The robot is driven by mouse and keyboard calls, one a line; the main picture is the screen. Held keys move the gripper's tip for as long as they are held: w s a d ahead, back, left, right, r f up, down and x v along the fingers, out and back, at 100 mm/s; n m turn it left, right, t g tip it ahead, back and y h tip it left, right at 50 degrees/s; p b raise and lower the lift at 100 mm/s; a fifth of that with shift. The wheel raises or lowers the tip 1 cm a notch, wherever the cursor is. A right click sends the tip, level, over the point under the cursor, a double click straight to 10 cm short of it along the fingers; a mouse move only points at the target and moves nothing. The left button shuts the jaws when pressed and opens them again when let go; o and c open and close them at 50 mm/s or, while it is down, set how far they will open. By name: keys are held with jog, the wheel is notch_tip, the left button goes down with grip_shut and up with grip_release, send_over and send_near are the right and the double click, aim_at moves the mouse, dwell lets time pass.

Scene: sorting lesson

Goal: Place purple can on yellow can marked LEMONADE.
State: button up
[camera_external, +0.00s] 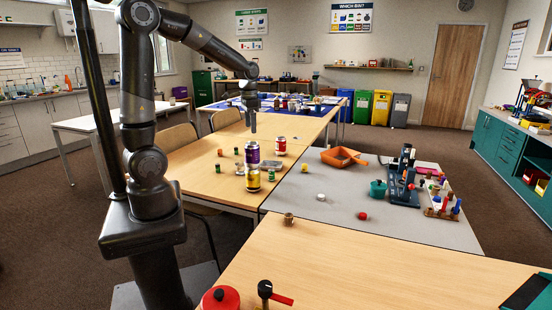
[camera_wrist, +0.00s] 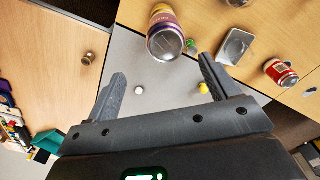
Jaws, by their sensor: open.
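The purple can (camera_external: 252,153) stands upright on top of the yellow can (camera_external: 253,180), the two roughly in line; the lettering on the yellow can is too small to read. In the wrist view the purple can (camera_wrist: 178,25) shows from above with its silver lid towards me, and mostly hides the yellow can below. My gripper (camera_external: 253,128) is open and empty, above the stack in the outside view. In the wrist view the stack lies beyond and apart from my open fingers (camera_wrist: 163,71).
A red and white can (camera_external: 280,146) stands to the right behind the stack. A metal tray (camera_wrist: 236,47) lies near it. Small green pieces (camera_external: 239,167) surround the stack.

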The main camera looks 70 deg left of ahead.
jog(key=s+d+r+t, duration=0.2)
jog(key=s+d+r, duration=0.1)
jog(key=s+d, duration=0.3)
jog(key=s+d+r+t, duration=0.3)
jog(key=s+d+r, duration=0.1)
jog(key=s+d, duration=0.3)
jog(key=s, duration=0.2)
jog(key=shift+s+n, duration=0.4)
